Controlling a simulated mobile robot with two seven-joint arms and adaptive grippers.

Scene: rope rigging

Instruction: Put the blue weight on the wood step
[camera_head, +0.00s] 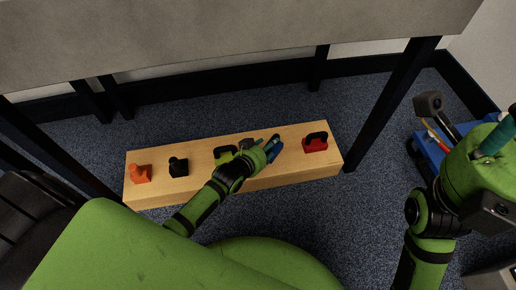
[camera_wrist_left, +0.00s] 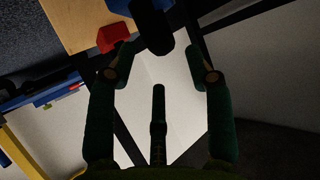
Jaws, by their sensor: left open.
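The wood step (camera_head: 300,171) is a long, light wooden block on the carpet. It also shows in the left wrist view (camera_wrist_left: 75,22). The blue weight (camera_head: 273,155) is over the step's right half, partly hidden by my left gripper (camera_head: 266,145); I cannot tell whether it touches the wood. In the left wrist view the blue weight (camera_wrist_left: 122,6) is cut off at the top, with a black handle-like part (camera_wrist_left: 153,25) between the open fingers, gaps on both sides. My right gripper (camera_head: 497,137) is at the right edge, its fingers mostly hidden.
On the step stand an orange weight (camera_head: 140,174), a black weight (camera_head: 178,167) and a red weight (camera_head: 315,143), the red one just right of the blue. A grey table (camera_head: 230,45) overhangs behind. A blue cart (camera_head: 432,152) stands at right. Carpet before the step is clear.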

